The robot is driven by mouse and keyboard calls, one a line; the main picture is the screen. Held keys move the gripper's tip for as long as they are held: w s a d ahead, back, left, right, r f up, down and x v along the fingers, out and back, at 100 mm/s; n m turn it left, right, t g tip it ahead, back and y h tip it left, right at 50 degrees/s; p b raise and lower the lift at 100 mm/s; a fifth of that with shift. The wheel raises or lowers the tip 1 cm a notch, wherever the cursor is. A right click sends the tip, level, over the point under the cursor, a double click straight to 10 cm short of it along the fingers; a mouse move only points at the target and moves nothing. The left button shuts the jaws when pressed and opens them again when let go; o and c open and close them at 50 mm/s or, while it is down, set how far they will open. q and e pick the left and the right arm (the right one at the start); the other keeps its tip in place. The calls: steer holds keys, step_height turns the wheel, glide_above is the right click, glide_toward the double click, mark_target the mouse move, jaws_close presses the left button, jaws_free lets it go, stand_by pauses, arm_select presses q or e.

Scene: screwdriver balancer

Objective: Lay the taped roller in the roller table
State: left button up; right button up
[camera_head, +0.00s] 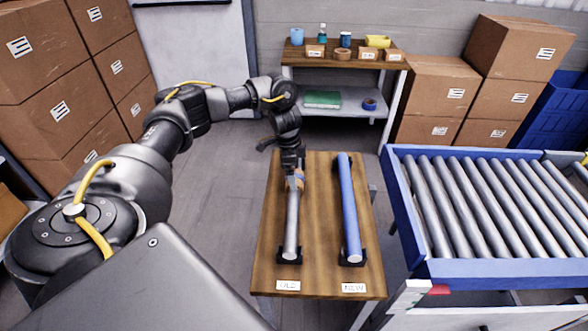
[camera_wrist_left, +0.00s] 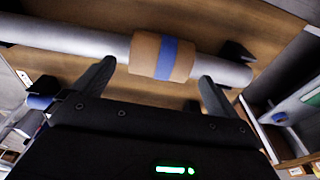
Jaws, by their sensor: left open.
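The taped roller (camera_head: 292,225) is a grey tube in black cradles on the wooden stand, above the label OLD. Its brown and blue tape band (camera_wrist_left: 165,57) shows in the left wrist view; in the head view the band is partly hidden by my gripper. My left gripper (camera_head: 292,168) is at the far end of this roller, open and empty. In the left wrist view its fingers are spread near the tape band; I cannot tell whether they touch the roller. The roller table (camera_head: 402,205) stands at the right, with a blue frame and several grey rollers. My right gripper is not in view.
A blue roller (camera_head: 349,205) lies in cradles beside the taped one, above the label NEW. A gap separates the wooden stand (camera_head: 322,270) from the roller table. A shelf (camera_head: 325,60) with small items and stacked cardboard boxes (camera_head: 432,98) stand behind.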

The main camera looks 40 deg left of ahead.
arm_select(q)
step_height(320, 180, up, 11)
steer(key=a+p, duration=0.1)
steer(key=p, duration=0.1)
steer(key=shift+s+f, duration=0.15)
steer(key=shift+s, duration=0.3)
stand_by(0.6)
